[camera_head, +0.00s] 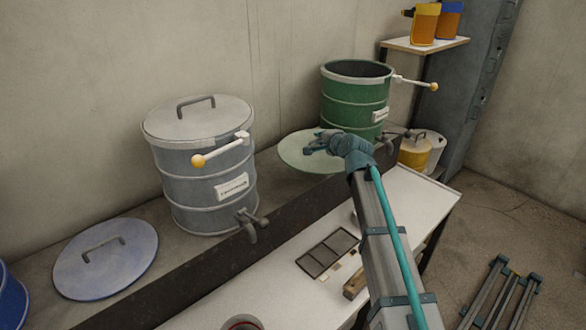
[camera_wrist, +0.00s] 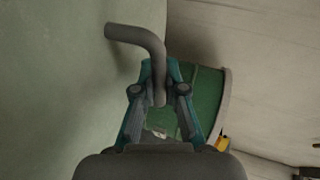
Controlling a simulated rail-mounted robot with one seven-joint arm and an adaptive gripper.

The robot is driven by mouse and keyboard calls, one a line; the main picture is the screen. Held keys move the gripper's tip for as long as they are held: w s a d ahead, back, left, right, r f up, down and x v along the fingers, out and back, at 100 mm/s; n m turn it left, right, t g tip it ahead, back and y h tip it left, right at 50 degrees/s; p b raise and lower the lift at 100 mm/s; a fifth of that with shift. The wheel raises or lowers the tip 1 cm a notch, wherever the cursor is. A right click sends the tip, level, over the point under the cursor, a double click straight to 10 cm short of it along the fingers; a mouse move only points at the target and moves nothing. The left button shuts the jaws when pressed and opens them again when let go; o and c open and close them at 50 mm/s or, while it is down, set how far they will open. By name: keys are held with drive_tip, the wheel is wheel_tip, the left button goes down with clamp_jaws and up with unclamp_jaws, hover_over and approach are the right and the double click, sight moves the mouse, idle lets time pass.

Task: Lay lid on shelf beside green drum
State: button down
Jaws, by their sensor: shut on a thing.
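The pale green lid (camera_head: 298,158) is level or nearly so, at the left foot of the open green drum (camera_head: 350,100). I cannot tell whether it touches the shelf (camera_head: 280,192). My gripper (camera_head: 322,143) is over the lid's right part and hides its handle in the head view. In the wrist view my gripper (camera_wrist: 159,92) is shut on the bent grey handle (camera_wrist: 140,38). The lid's surface (camera_wrist: 55,80) fills the left of that view, and the green drum (camera_wrist: 205,103) shows behind the fingers.
A grey-blue drum (camera_head: 205,185) with its lid on stands left of the green lid. A blue lid (camera_head: 105,258) lies further left. A white table (camera_head: 400,205) stands in front. The green drum's lever (camera_head: 415,83) sticks out right. A yellow tin (camera_head: 414,153) is near its tap.

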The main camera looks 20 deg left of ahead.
sight(302, 133)
drive_tip(key=a, duration=0.2)
drive_tip(key=w+a, duration=0.1)
drive_tip(key=shift+a+f+n+g+y, duration=0.15)
drive_tip(key=shift+a+n+g+y, duration=0.15)
drive_tip(key=shift+n+y, duration=0.1)
drive_tip(key=x, duration=0.3)
drive_tip(key=p+x, duration=0.1)
drive_tip(key=x, duration=0.5)
drive_tip(key=shift+w+d+f, duration=0.25)
drive_tip(key=shift+w+f, duration=0.05)
drive_tip(key=shift+w+a+f+p, duration=0.15)
drive_tip(key=shift+w+a+f, duration=0.35)
drive_tip(key=shift+f, duration=0.45)
drive_tip(key=shift+w+a+f+p, duration=0.1)
drive_tip(key=shift+w+a+f, duration=0.35)
drive_tip(key=shift+f, duration=0.55)
drive_tip(key=shift+w+a+f+p, duration=0.15)
drive_tip(key=shift+w+a+f, duration=0.35)
drive_tip(key=shift+f, duration=0.45)
drive_tip(key=shift+w+f, duration=0.1)
drive_tip(key=shift+f, duration=1.5)
drive_tip(key=shift+f, duration=0.1)
drive_tip(key=shift+f, duration=0.1)
drive_tip(key=c, duration=1.2)
unclamp_jaws()
